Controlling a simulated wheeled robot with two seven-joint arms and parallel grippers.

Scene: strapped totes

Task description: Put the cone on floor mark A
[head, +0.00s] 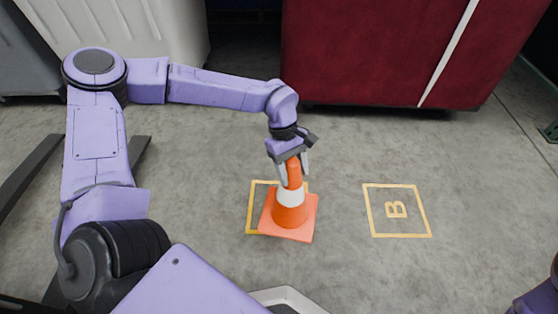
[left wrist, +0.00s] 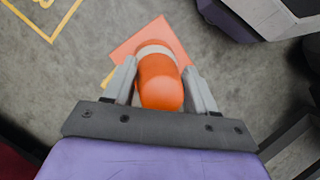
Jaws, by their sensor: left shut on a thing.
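The orange cone (head: 291,213) has a white band and a square orange base. It stands upright, or nearly so, over a yellow floor square (head: 249,210) whose left and upper lines show. The cone's base hides the rest of this square and any letter in it, and sits toward its right side. I cannot tell whether the base touches the floor. My left gripper (head: 292,167) is shut on the cone's top from above. In the left wrist view the cone (left wrist: 160,80) sits between the two fingers (left wrist: 160,88).
A second yellow square marked B (head: 396,210) lies empty to the right. A dark red tote (head: 390,50) with a white strap and a pale tote (head: 125,30) stand at the back. Grey floor between the squares is clear.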

